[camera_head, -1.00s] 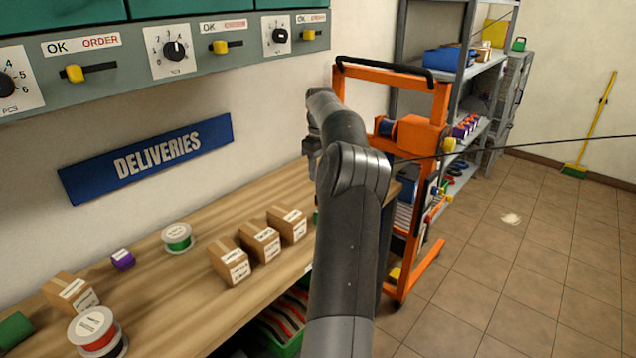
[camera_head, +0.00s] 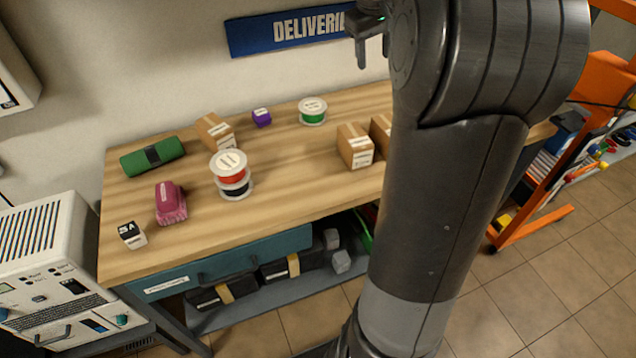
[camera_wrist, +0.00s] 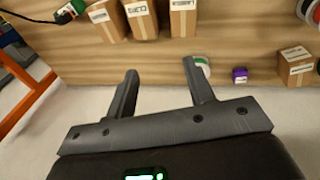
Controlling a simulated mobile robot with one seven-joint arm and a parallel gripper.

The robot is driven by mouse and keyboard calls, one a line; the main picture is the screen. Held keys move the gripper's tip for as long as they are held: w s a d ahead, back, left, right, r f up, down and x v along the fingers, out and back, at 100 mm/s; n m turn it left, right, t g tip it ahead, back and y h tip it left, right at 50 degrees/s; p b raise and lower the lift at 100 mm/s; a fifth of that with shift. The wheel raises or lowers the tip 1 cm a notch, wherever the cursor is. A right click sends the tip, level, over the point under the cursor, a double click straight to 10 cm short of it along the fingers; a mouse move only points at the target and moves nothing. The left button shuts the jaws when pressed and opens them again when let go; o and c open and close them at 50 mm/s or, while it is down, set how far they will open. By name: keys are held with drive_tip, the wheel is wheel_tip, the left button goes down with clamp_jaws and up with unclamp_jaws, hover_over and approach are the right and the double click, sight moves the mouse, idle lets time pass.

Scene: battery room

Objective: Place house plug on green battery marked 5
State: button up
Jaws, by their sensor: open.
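I cannot make out a house plug or a number 5 battery for certain. In the wrist view, a small green block (camera_wrist: 68,12) with yellow on it lies at the bench's top left edge, and a black cable (camera_wrist: 28,18) runs to it. I cannot tell whether it is the battery, the plug or both. My gripper (camera_wrist: 160,69) is open and empty, its fingers apart over the bench. In the head view only part of my gripper (camera_head: 372,38) shows, in front of the blue sign, and my arm hides the bench's right part.
An orange trolley (camera_head: 545,205) stands right.

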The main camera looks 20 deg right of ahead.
drive_tip(key=s+a+t, duration=0.2)
drive_tip(key=s+a, duration=0.9)
drive_tip(key=a, duration=0.4)
drive_tip(key=s+a+f+t+y, duration=0.1)
drive_tip(key=s+a+f, duration=0.2)
drive_tip(key=s, duration=0.3)
drive_tip(key=s+a+f+m+t+y, duration=0.1)
drive_tip(key=s+a+f, duration=0.3)
drive_tip(key=s, duration=0.3)
drive_tip(key=shift+s+a, duration=0.3)
drive_tip(key=shift+a, duration=0.2)
